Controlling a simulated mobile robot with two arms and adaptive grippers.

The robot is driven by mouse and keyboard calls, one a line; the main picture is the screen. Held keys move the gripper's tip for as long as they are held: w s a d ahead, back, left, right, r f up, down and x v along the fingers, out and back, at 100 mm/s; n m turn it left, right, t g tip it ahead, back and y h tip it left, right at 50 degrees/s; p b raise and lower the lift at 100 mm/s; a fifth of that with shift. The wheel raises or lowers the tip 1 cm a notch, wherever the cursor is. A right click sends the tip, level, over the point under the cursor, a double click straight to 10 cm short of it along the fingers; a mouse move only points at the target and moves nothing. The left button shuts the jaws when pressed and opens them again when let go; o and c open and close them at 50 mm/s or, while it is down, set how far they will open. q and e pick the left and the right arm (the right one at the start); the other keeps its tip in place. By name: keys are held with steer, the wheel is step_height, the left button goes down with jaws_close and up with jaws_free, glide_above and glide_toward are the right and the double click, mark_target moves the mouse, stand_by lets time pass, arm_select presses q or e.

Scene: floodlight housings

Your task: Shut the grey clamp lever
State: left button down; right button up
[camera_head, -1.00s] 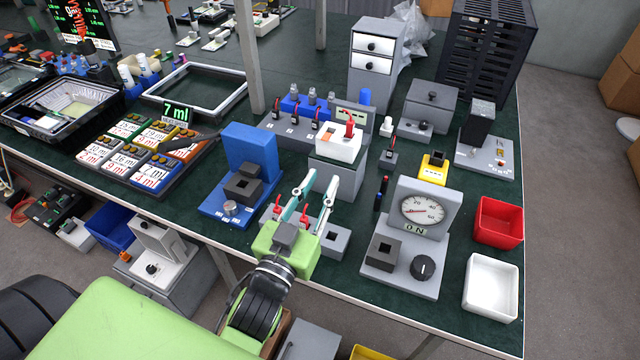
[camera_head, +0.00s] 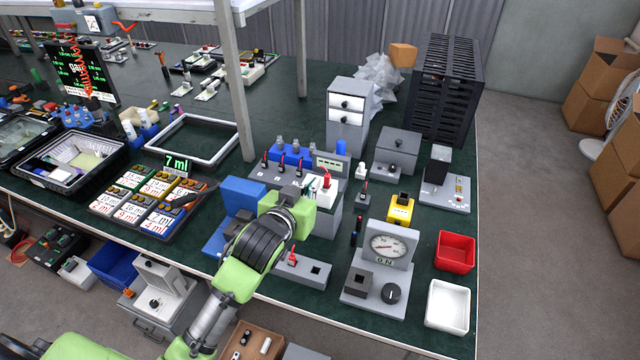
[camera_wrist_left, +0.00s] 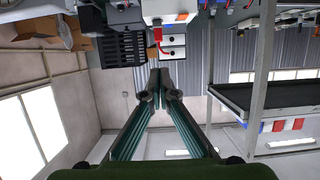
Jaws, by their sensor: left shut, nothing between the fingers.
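I cannot single out a grey clamp lever with certainty. A low grey base (camera_head: 303,272) with a red-handled lever (camera_head: 291,259) and a square socket stands at the front table edge, partly behind my left arm. My left gripper (camera_head: 306,185) is above the table, beside a white-topped grey box (camera_head: 325,193) with a red lever (camera_head: 327,181). Its fingertips are mostly hidden in the head view. In the left wrist view the gripper's teal fingers (camera_wrist_left: 155,80) meet at the tips, shut and empty. A red lever (camera_wrist_left: 160,46) shows beyond them. My right gripper is out of view.
A blue fixture (camera_head: 240,192) is partly covered by my left arm. A dial unit (camera_head: 385,262), a yellow block (camera_head: 400,208), a red bin (camera_head: 456,251) and a white bin (camera_head: 447,306) stand to the right. A row of red-handled levers (camera_head: 285,163) lies behind.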

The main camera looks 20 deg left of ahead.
mark_target(326, 177)
arm_select(q)
steer(key=p+x, duration=0.1)
steer(key=x, duration=0.8)
steer(key=shift+r+p, duration=0.1)
steer(key=shift+p, duration=0.2)
steer(key=shift+s+f+p, duration=0.25)
steer(key=shift+s+f, duration=0.1)
steer(key=shift+f, duration=0.2)
steer(key=shift+s+f+p, duration=0.25)
steer(key=shift+s+f, duration=0.1)
steer(key=shift+f, duration=0.25)
steer(key=shift+s+f, duration=0.45)
steer(key=shift+s, duration=0.1)
steer(key=shift+w+f, duration=0.1)
